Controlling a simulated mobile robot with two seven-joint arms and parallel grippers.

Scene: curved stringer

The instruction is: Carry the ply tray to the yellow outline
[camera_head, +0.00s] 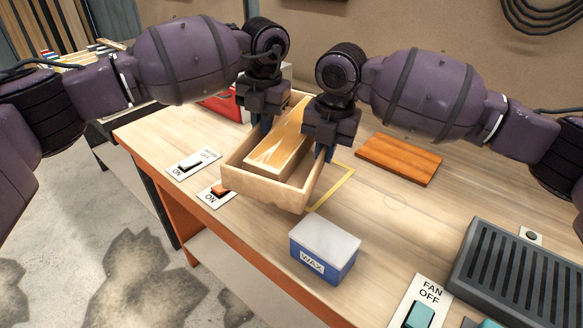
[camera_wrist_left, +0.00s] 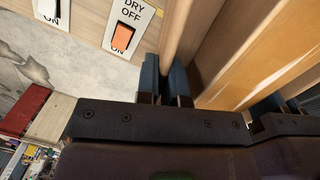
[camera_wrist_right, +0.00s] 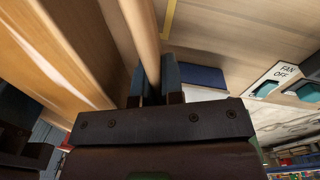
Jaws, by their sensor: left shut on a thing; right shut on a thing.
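The ply tray (camera_head: 282,193) is a light wooden open box with a long pale wooden piece (camera_head: 273,155) lying inside. My left gripper (camera_head: 262,128) is shut on the tray's left wall, which also shows between the fingers in the left wrist view (camera_wrist_left: 177,40). My right gripper (camera_head: 326,150) is shut on the tray's right wall, seen in the right wrist view (camera_wrist_right: 143,40). The yellow outline (camera_head: 335,190) is on the bench at the tray's right side; the tray hides part of it. I cannot tell whether the tray touches the bench.
A blue wax box (camera_head: 323,252) stands in front of the tray. An orange-brown board (camera_head: 398,160) lies to the right. Switch plates (camera_head: 194,163) line the left edge. A dark grilled unit (camera_head: 520,275) and a fan switch (camera_head: 420,305) are at the front right. A red item (camera_head: 222,105) sits behind.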

